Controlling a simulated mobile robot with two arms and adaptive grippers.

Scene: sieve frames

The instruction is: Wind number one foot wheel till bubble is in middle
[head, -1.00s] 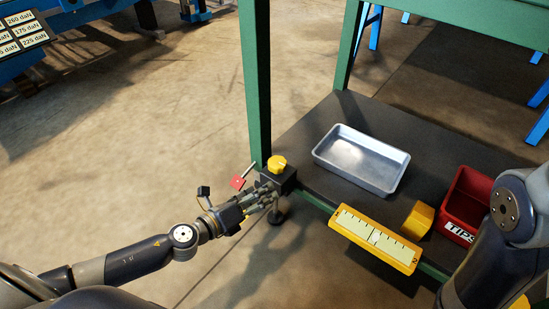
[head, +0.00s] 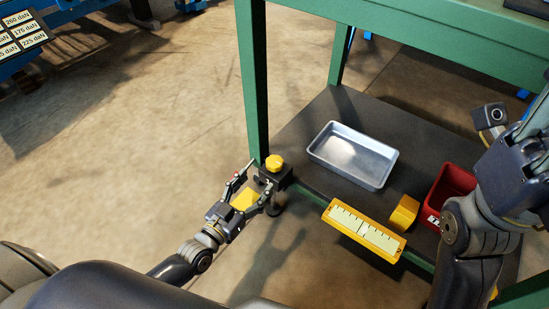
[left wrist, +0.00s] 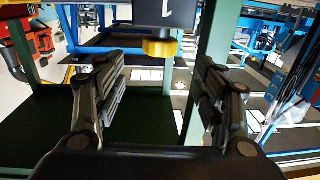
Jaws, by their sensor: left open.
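The number one foot wheel is a yellow knob (head: 274,162) on a black block (head: 275,178) at the shelf's front left corner by the green leg. In the left wrist view the block (left wrist: 165,14) shows a "1", with the yellow wheel (left wrist: 160,48) below it. My left gripper (head: 260,178) is open around the block's front, and its fingers (left wrist: 160,72) stand apart with the wheel above the gap, nothing gripped. The yellow level (head: 352,239) lies along the shelf's front edge; its bubble is too small to place surely. My right arm is at the right, its fingers not visible.
A metal tray (head: 352,155) and a red bin (head: 450,185) sit on the dark shelf (head: 300,150). A yellow block (head: 404,213) is beside the level. A small yellow patch (head: 243,200) shows between my left fingers; I cannot tell what it is.

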